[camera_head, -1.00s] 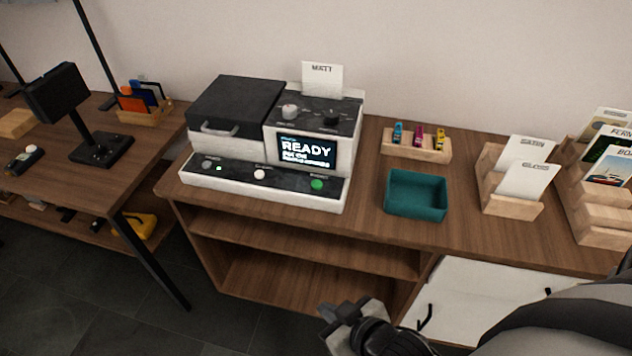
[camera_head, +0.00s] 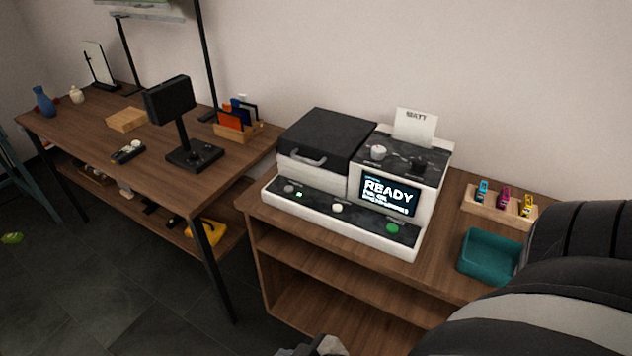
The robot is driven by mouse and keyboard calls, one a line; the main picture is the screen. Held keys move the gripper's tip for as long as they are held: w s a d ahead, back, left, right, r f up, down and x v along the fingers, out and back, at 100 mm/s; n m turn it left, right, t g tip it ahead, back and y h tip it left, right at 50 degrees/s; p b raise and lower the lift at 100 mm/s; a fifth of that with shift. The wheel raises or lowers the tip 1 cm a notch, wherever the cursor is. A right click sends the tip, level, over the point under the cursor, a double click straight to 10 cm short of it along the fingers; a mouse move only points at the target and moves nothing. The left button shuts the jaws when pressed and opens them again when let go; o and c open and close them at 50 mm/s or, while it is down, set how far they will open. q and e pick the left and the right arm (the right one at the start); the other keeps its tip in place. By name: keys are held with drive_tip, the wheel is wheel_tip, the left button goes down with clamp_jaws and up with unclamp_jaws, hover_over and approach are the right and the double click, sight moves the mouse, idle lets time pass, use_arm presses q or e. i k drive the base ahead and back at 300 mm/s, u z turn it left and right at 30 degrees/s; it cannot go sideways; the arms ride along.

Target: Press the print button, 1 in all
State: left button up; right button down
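The printer (camera_head: 340,214) stands on the wooden cabinet, with a black lid on its left and a lit screen (camera_head: 388,194) reading READY. Its front strip carries a green button (camera_head: 392,228), a white button (camera_head: 337,208) and a grey knob (camera_head: 289,188). The button labels are too small to read. A paper marked MATT (camera_head: 415,127) stands in the top of the printer. My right arm fills the lower right; part of a gripper (camera_head: 312,347) shows at the bottom edge, below and apart from the printer, its fingers cut off. My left gripper is not in view.
A teal tray (camera_head: 463,262) and a wooden holder with small coloured cartridges (camera_head: 470,204) lie right of the printer, the tray partly behind my arm. The left table holds a black stand (camera_head: 180,130), a card holder (camera_head: 256,131) and a blue vase (camera_head: 43,103).

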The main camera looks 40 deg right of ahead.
sight(391, 228)
drive_tip(key=u, duration=0.5)
drive_tip(key=i, duration=0.85)
drive_tip(key=z, duration=1.9)
